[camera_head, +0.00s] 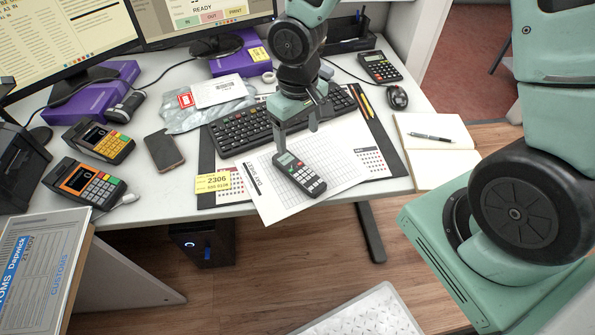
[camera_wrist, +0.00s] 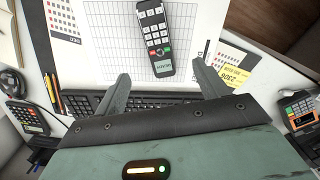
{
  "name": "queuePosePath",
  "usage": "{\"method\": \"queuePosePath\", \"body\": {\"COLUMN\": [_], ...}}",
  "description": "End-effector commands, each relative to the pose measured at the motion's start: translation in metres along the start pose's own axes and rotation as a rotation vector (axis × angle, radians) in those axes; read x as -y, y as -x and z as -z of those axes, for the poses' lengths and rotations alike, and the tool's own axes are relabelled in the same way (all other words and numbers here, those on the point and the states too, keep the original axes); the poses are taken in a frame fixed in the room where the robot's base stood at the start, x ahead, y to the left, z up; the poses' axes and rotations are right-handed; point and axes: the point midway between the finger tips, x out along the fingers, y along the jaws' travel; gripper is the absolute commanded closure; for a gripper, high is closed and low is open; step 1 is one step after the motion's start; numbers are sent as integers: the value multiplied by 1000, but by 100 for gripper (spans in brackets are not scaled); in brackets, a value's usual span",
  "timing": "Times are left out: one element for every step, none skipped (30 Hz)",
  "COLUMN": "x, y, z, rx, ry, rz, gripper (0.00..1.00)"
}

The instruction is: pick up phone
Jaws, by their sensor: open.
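A dark cordless phone with a small pale screen and light keys (camera_head: 300,174) lies face up on a printed paper sheet on the desk. It also shows in the wrist view (camera_wrist: 155,36), at the top centre beyond my fingertips, with its screen end closest to them. My gripper (camera_head: 297,136) is open and empty, pointing down just behind the phone's screen end. In the wrist view my two fingers (camera_wrist: 160,72) are spread apart, with nothing between them. A flat dark smartphone (camera_head: 164,150) lies further left on the desk.
A black keyboard (camera_head: 245,130) lies behind the phone, under my gripper. A yellow 2306 ticket (camera_head: 219,183) is left of it. Card terminals (camera_head: 87,183) stand at the left.

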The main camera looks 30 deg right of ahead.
Motion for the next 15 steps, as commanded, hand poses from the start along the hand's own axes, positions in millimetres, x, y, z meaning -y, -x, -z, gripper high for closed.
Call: {"method": "queuePosePath", "body": {"x": [0,1,1,1,1,0,1,1,0,0,0,0,0,0,0], "y": [-14,-21,-29,-35,-41,-48,-53,-58,-63,-66,-68,-71,-72,-73,-75], "z": [-1,-1,-1,-1,-1,-1,-1,-1,-1,0,0,0,0,0,0], "rx": [5,5,5,5,4,4,4,4,3,2,2,1,1,1,1], "ry": [2,2,3,3,2,2,3,2,2,2,2,1,1,0,0], "rz": [0,0,0,0,0,0,0,0,-1,0,0,0,0,-1,-1], "gripper": [27,27,27,27,27,27,27,27,27,27,27,27,27,27,27]}}
